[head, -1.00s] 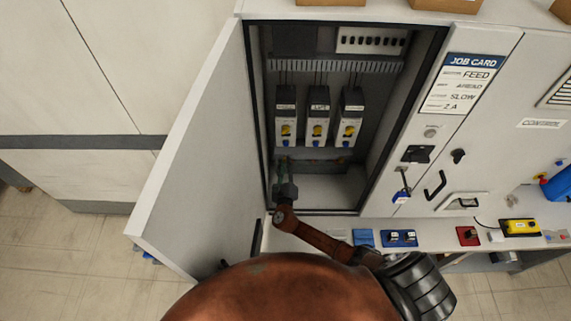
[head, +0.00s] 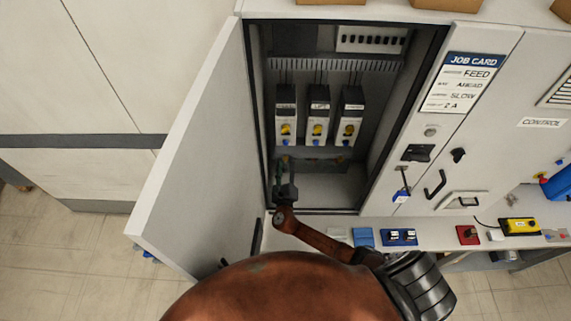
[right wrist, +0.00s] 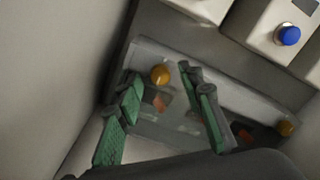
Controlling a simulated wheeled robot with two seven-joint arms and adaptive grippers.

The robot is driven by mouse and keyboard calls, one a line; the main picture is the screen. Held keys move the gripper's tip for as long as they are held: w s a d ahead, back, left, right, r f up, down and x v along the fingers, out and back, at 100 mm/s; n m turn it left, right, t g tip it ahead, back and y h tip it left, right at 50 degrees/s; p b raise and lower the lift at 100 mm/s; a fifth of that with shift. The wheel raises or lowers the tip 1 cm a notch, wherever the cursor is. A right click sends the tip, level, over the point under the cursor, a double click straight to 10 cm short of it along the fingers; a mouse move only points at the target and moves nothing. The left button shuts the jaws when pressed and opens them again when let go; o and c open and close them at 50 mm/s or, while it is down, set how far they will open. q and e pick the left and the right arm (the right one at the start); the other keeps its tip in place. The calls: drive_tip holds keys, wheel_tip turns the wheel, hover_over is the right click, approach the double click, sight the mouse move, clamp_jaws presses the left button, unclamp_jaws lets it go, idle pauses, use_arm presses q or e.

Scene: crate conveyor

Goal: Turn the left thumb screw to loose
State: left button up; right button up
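Two brass thumb screws sit on a grey cover plate (right wrist: 235,100) low inside the open cabinet. The left thumb screw (right wrist: 160,74) is a round knob at the plate's upper left in the right wrist view; in the head view it is small, just above my gripper. The right thumb screw (right wrist: 286,128) is at the plate's other end. My right gripper (right wrist: 165,84) is open, its green-padded fingers apart. The left screw appears between and beyond the fingertips, with no clear contact. In the head view, the right gripper (head: 281,168) is at the cabinet's lower left. My left gripper is not in view.
Three drive units (head: 318,115) with yellow knobs and blue buttons hang above the plate. The open cabinet door (head: 195,150) stands close on the left. A blue button (right wrist: 289,35) shows at upper right in the right wrist view. The cabinet floor (head: 330,190) is clear to the right.

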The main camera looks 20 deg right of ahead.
drive_tip(key=v, duration=1.1)
drive_tip(key=shift+s, duration=0.1)
